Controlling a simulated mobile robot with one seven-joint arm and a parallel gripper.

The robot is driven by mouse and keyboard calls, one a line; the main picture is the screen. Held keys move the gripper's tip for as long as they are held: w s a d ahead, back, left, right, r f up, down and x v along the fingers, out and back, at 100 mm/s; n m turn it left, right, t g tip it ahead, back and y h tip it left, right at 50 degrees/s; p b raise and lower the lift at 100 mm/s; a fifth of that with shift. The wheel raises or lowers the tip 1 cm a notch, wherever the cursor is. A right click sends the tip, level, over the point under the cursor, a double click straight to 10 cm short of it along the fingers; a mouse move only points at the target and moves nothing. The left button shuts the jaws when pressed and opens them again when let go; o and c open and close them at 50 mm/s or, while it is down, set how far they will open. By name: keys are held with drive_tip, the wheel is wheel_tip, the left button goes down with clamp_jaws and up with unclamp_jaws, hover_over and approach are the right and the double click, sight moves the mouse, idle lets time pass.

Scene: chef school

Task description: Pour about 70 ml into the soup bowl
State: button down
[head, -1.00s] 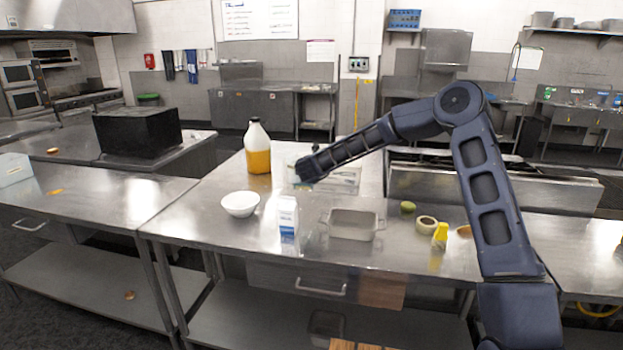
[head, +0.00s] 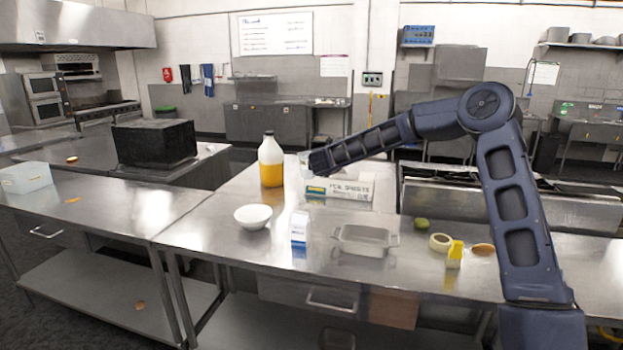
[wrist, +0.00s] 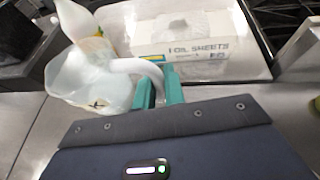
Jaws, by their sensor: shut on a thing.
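The white soup bowl (head: 253,216) stands upright on the steel table in the head view; its inside looks empty. In the wrist view, my gripper (wrist: 160,90) has its teal fingers shut on the curved handle of a whitish, translucent jug (wrist: 82,82). The jug's wide mouth shows, with a small dark mark inside; I cannot tell how much liquid it holds. In the head view the jug (head: 304,158) shows only in part behind the end of my arm, beyond and right of the bowl. The fingers are hidden there.
A large bottle of yellow liquid (head: 271,162) stands close left of the jug. A foil sheets box (head: 340,190) lies beside my arm's end. A milk carton (head: 300,229) and a grey baking dish (head: 364,240) stand right of the bowl. The table left of the bowl is clear.

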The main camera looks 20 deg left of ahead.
wheel_tip(320, 180, up, 6)
drive_tip(key=shift+a+f, duration=0.1)
drive_tip(key=shift+f, duration=0.1)
drive_tip(key=s+a, duration=0.1)
drive_tip(key=a, duration=0.1)
hover_over(244, 223)
drive_tip(key=s, duration=0.5)
drive_tip(key=f, duration=2.3)
drive_tip(key=shift+w+d+f, duration=0.25)
drive_tip(key=shift+d+f, duration=0.1)
drive_tip(key=shift+r, duration=0.1)
